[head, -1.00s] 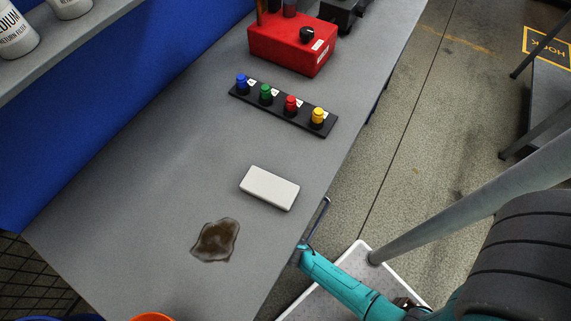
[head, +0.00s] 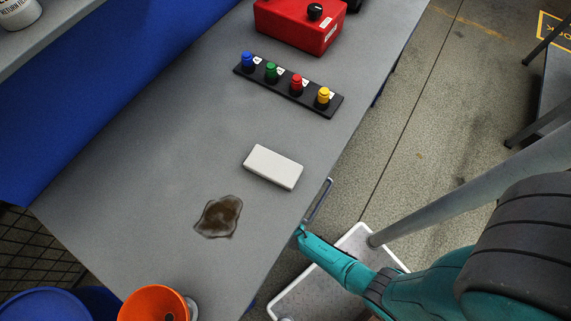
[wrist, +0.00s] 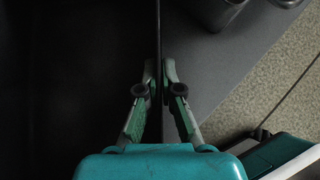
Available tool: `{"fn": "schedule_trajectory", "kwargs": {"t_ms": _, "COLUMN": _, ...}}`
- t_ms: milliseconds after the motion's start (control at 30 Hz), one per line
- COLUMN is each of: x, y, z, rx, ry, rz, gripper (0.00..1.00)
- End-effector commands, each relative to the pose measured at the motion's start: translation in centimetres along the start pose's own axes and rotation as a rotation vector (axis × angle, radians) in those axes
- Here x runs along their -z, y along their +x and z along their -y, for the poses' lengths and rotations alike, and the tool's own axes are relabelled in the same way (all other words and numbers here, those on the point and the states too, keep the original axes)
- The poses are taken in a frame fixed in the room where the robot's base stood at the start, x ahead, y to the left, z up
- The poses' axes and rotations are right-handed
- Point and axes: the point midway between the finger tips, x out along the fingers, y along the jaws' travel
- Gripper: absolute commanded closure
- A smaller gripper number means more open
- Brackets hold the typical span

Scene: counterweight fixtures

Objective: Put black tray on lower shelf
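In the wrist view, my gripper (wrist: 159,85) has its two fingers closed on a thin dark upright edge. This edge looks like the rim of the black tray (wrist: 70,75), whose dark surface fills the left of the view. Shadow hides most of the tray's outline. A grey surface (wrist: 205,75), which may be the lower shelf, lies to the right of the edge. I cannot tell whether the tray rests on it. In the head view the counter hides my gripper and the tray.
Dark containers (wrist: 215,10) stand at the wrist view's top right. On the counter (head: 150,160) are a brown spill (head: 219,217), a white block (head: 273,167), a button strip (head: 288,91) and a red box (head: 298,25). An orange container (head: 150,303) and blue bin (head: 45,305) are at lower left.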

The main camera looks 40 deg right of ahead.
Motion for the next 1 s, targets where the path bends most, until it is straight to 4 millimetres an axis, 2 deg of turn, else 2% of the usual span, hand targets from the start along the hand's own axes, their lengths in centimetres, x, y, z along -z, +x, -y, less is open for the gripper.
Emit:
{"fn": "schedule_trajectory", "kwargs": {"t_ms": 300, "x": 0.0, "y": 0.2, "z": -0.1, "rx": -0.001, "ry": 0.001, "rz": 0.002, "gripper": 1.0}}
{"fn": "schedule_trajectory", "kwargs": {"t_ms": 367, "x": 0.1, "y": 0.2, "z": 0.0, "rx": -0.001, "ry": 0.0, "rz": 0.002, "gripper": 0.86}}
{"fn": "schedule_trajectory", "kwargs": {"t_ms": 433, "x": 0.1, "y": 0.2, "z": 0.0, "rx": -0.001, "ry": 0.0, "rz": 0.001, "gripper": 0.69}}
{"fn": "schedule_trajectory", "kwargs": {"t_ms": 833, "x": 0.0, "y": -0.1, "z": 0.0, "rx": -0.001, "ry": 0.002, "rz": 0.0, "gripper": 0.69}}
{"fn": "schedule_trajectory", "kwargs": {"t_ms": 1000, "x": 0.1, "y": -1.7, "z": 0.0, "rx": -0.001, "ry": 0.0, "rz": 0.002, "gripper": 0.69}}
